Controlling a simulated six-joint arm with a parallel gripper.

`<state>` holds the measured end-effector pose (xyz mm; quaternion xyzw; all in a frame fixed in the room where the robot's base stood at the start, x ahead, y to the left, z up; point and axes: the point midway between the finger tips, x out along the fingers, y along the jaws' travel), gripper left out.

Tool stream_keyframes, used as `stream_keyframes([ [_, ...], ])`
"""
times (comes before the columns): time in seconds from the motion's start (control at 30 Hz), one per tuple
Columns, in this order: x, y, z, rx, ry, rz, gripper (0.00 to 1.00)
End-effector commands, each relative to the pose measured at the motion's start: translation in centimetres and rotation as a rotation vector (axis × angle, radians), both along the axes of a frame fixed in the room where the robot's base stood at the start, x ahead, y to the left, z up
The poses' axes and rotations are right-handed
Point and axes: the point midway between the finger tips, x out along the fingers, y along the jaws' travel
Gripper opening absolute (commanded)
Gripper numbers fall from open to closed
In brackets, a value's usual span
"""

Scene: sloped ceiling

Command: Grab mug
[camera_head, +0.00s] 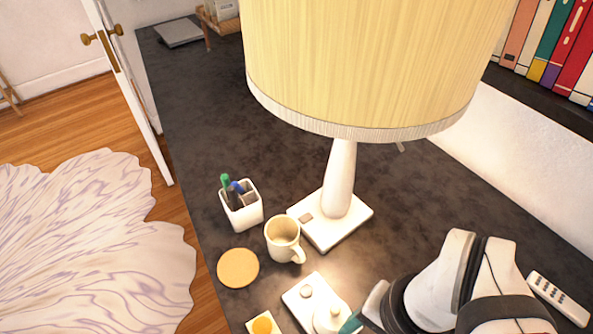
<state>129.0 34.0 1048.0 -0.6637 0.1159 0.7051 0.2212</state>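A cream mug (281,241) stands upright on the dark desk, its handle toward the lower right. It is just left of the lamp's white base and right of the pen cup. My white and black arm is at the lower right. What seems to be part of my gripper (357,316), grey with a teal tip, shows at the bottom edge, to the lower right of the mug and apart from it. The picture edge cuts it off, so its opening cannot be seen.
A large lamp (342,178) stands behind the mug. A pen cup (241,207), a round coaster (238,268) and a white tray (298,294) with small items are close to the mug. A remote (558,298) lies at right. Dark desk (200,130) is clear further back.

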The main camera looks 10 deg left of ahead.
Motion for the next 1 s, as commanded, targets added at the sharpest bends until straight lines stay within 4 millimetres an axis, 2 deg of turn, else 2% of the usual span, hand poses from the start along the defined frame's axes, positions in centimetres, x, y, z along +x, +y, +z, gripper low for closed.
stream_keyframes([
  [0.07, 0.0, 0.0, 0.0, 0.000, 0.000, 0.000, 0.57],
  [0.1, 0.0, 0.0, 0.0, 0.000, 0.000, 0.000, 0.53],
  [0.23, 0.0, 0.0, 0.0, 0.000, 0.000, 0.000, 0.30],
  [0.27, 0.0, 0.0, 0.0, 0.000, 0.000, 0.000, 0.28],
  [0.5, 0.0, 0.0, 0.0, -0.001, 0.001, 0.004, 0.28],
  [0.57, 0.1, 0.0, 0.0, -0.017, 0.020, 0.076, 0.28],
  [0.67, 1.1, 0.2, -0.3, -0.110, 0.129, 0.483, 0.28],
  [0.77, 4.0, 1.5, -1.2, -0.263, 0.325, 1.172, 0.28],
  [0.8, 5.4, 2.7, -1.9, -0.328, 0.422, 1.455, 0.28],
  [0.87, 7.4, 5.5, -3.2, -0.430, 0.589, 1.864, 0.28],
  [0.9, 8.4, 7.8, -4.3, -0.502, 0.717, 2.116, 0.28],
  [1.0, 9.2, 14.3, -7.4, -0.696, 1.076, 2.615, 0.28],
])
